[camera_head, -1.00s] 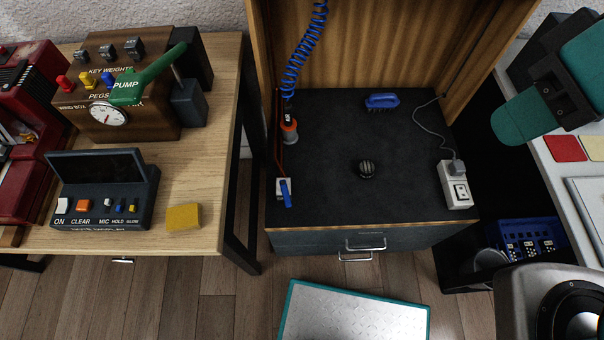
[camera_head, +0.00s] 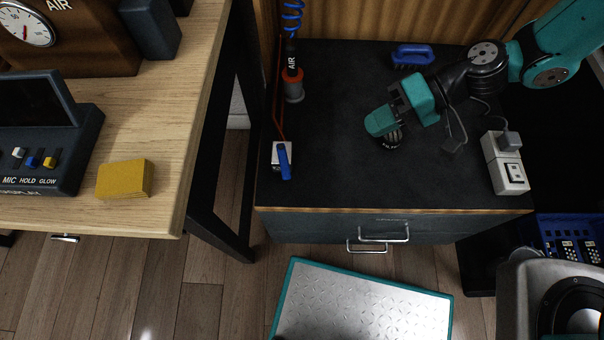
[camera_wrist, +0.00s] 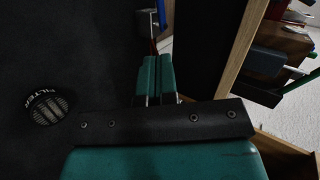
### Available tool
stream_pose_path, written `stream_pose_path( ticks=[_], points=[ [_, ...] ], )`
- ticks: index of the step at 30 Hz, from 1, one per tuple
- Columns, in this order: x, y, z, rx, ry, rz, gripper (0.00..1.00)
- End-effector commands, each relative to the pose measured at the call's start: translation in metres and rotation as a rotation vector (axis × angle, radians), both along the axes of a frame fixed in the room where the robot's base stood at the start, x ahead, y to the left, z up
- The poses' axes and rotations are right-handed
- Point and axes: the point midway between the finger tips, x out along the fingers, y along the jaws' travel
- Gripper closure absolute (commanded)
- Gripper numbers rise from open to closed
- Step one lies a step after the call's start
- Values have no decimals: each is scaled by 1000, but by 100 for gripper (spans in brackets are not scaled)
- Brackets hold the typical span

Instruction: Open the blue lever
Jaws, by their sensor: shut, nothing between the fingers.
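The blue lever (camera_head: 284,162) sits on a small white block (camera_head: 276,154) at the left of the dark cabinet top, pointing toward the cabinet's front edge. A red tube runs up from the block. My gripper (camera_head: 376,122) is over the middle of the cabinet top, to the right of the lever and well apart from it. Its teal fingers (camera_wrist: 157,62) are together and empty in the wrist view. Beyond the fingertips, a small pale and blue thing shows at the top of that view, probably the block and lever.
A round filter cap (camera_wrist: 45,107) lies beside my gripper, partly hidden in the head view. A blue brush (camera_head: 412,54) lies behind. A white socket box (camera_head: 504,164) stands right. An AIR hose fitting (camera_head: 292,75) stands behind the lever. The cabinet top between gripper and lever is clear.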

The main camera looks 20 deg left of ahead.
Motion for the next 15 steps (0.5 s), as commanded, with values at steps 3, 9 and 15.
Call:
stream_pose_path(
  ticks=[3, 9, 15],
  points=[
    [-2, 4, -43, 35, 45, -27, 100],
    [-6, 12, -60, 53, 64, -39, 100],
    [-20, 37, -76, 52, 66, -35, 100]
  ],
)
